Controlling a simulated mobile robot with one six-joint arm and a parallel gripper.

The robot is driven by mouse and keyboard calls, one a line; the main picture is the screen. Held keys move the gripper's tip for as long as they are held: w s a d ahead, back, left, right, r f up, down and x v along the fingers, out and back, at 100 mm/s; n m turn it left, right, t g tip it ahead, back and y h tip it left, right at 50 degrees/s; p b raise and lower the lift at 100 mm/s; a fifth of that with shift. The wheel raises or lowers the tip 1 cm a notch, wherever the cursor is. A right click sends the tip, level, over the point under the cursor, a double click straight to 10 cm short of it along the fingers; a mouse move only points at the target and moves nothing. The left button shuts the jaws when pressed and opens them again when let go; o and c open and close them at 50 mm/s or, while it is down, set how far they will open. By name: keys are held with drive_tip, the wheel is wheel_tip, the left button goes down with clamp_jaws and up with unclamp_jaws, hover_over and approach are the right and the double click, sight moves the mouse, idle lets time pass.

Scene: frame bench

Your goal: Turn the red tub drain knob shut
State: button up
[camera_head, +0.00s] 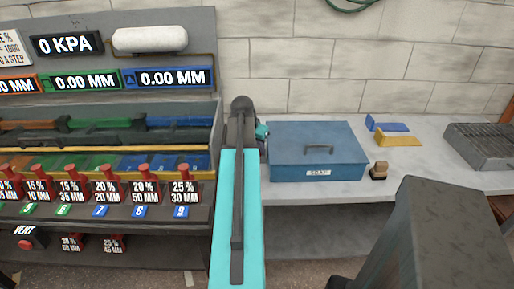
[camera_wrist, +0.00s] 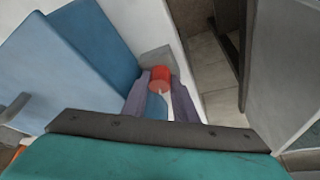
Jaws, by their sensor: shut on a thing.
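The red drain knob (camera_wrist: 159,77) shows in the wrist view as a short red cylinder with a pale line on its face. It sits by a grey block at the end of the blue tub (camera_wrist: 105,40). My gripper (camera_wrist: 159,86) has its two grey fingers on either side of the knob, shut on it. A bluish rounded part shows below the knob between the fingers. In the head view the blue tub (camera_head: 318,140), lidded and labelled SOAP, stands on the bench just right of my teal arm. The knob and fingers are hidden there.
A blue block (camera_head: 387,123), a yellow wedge (camera_head: 399,139) and a small wooden-topped stamp (camera_head: 379,170) lie right of the tub. A grey grated tray (camera_head: 485,143) stands farther right. A rack with red knobs (camera_head: 108,187) and displays stands left.

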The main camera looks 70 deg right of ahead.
drive_tip(key=shift+s+a+n, duration=0.1)
drive_tip(key=shift+n, duration=0.2)
drive_tip(key=o, duration=1)
drive_tip(key=shift+o, duration=0.2)
drive_tip(key=shift+m, duration=0.5)
